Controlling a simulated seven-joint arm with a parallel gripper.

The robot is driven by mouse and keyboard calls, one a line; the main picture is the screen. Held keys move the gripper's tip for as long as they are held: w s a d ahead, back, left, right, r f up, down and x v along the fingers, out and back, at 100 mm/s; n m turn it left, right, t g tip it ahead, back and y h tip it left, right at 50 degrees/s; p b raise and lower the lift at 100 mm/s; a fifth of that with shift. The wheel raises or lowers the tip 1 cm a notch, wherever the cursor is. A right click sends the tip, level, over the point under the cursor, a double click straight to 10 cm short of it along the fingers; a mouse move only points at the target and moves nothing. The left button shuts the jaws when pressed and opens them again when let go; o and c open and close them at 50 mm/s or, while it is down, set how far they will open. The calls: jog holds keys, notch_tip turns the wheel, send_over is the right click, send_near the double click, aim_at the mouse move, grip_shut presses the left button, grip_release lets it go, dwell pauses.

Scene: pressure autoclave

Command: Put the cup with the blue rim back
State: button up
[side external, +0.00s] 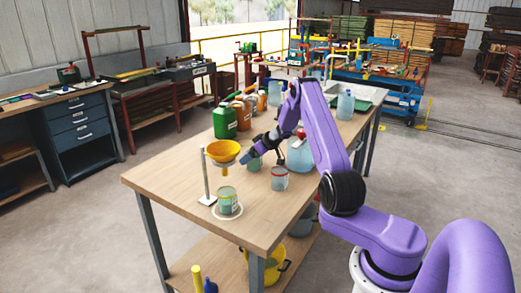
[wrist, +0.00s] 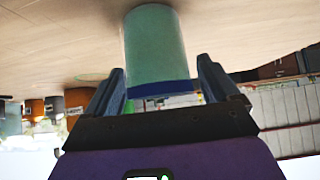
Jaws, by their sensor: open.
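The cup with the blue rim (wrist: 155,50) is a pale green cylinder in the wrist view, where the picture is upside down. It stands on the table between the two fingers of my gripper (wrist: 161,72), its blue rim towards the palm. The fingers are open, with a small gap visible on each side. In the side view the greenish cup (side external: 254,164) is partly hidden by my gripper (side external: 246,157). A faint green ring (wrist: 92,77) marks the tabletop beside it in the wrist view.
A yellow funnel (side external: 222,151) on a stand is close by, above another cup (side external: 227,197) on a white ring. A red-rimmed cup (side external: 279,179) stands to the right. A green jug (side external: 225,122) and a large clear bottle (side external: 299,156) are near. The table's front left (side external: 165,180) is clear.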

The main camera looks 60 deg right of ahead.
jog(key=v, duration=1.1)
jog(key=shift+s, duration=0.15)
jog(key=shift+r, duration=0.1)
